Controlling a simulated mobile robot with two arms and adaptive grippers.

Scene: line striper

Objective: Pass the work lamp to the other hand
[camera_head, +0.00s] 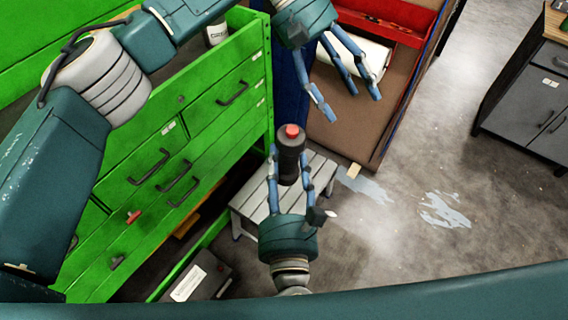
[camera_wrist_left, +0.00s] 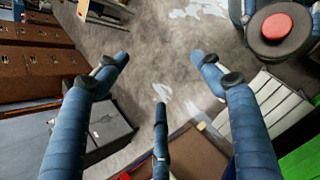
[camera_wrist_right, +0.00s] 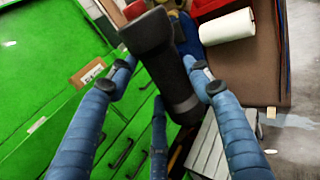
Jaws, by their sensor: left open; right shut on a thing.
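The work lamp is a dark cylinder with a red cap, seen in the head view (camera_head: 290,161), standing roughly upright between the fingers of my right gripper (camera_head: 289,178). In the right wrist view the dark lamp (camera_wrist_right: 166,65) runs between the fingertips, which are shut on it. My left gripper (camera_head: 350,104) is above and to the right of the lamp in the head view, open and empty, its fingers spread and apart from the lamp. In the left wrist view the lamp's red cap (camera_wrist_left: 277,27) shows at the upper right, outside the spread fingers (camera_wrist_left: 160,62).
A green drawer cabinet (camera_head: 200,122) stands at left. A grey slatted step (camera_head: 252,203) is on the floor below the lamp. A grey cabinet (camera_head: 520,95) is at right; floor between is open.

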